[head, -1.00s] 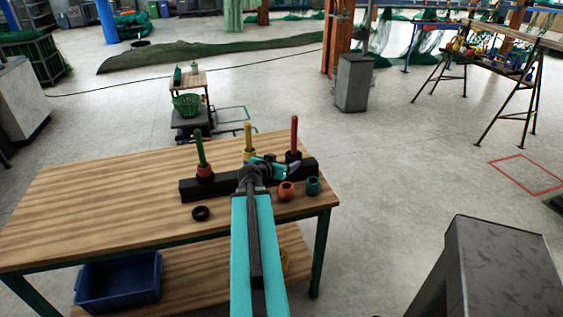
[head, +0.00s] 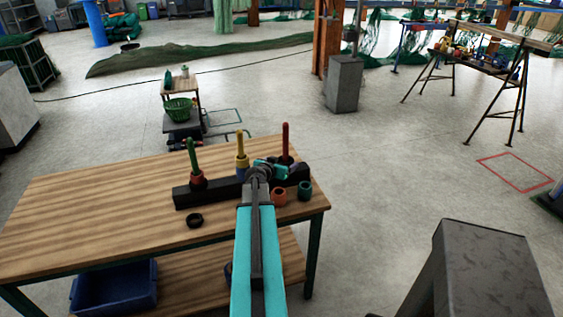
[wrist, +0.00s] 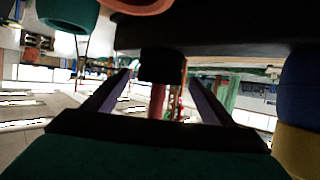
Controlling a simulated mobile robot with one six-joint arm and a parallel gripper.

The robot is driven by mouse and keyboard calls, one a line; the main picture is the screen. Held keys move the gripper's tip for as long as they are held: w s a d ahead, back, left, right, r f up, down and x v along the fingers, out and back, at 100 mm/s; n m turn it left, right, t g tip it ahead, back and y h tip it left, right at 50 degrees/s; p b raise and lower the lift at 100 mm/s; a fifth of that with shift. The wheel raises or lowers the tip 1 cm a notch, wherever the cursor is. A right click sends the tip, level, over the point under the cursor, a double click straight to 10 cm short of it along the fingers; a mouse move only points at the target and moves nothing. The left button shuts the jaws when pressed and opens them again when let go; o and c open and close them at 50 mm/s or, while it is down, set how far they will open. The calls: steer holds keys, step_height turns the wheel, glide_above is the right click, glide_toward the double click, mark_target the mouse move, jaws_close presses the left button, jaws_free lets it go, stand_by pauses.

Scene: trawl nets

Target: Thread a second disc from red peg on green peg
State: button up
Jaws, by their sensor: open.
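The red peg (head: 285,138) stands at the right end of a black bar (head: 215,195) on the workbench. A black disc (head: 285,160) sits around its lower part. The green peg (head: 191,150) stands at the left end with a reddish disc (head: 195,176) near its base, and something black below it. My gripper (head: 285,170) is open beside the red peg, low near the bar. In the wrist view, which is upside down, its fingers lie either side of the black disc (wrist: 161,64) and the red peg (wrist: 157,100). Contact cannot be told.
The yellow peg (head: 239,142) stands between them, with yellow and blue discs (head: 242,174). A loose orange disc (head: 278,195) and teal disc (head: 305,191) stand in front of the bar at right. A black ring (head: 194,220) lies on the bench. The bench's left side is clear.

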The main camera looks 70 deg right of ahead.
mark_target(283, 162)
steer(key=shift+d+f, duration=0.15)
steer(key=shift+d, duration=0.15)
steer(key=c, duration=1.2)
steer(key=shift+o, duration=1.3)
steer(key=shift+c, duration=1.4)
step_height(283, 162, up, 22)
steer(key=p, duration=0.6)
steer(key=shift+f+p, duration=0.2)
steer(key=shift+p, duration=0.2)
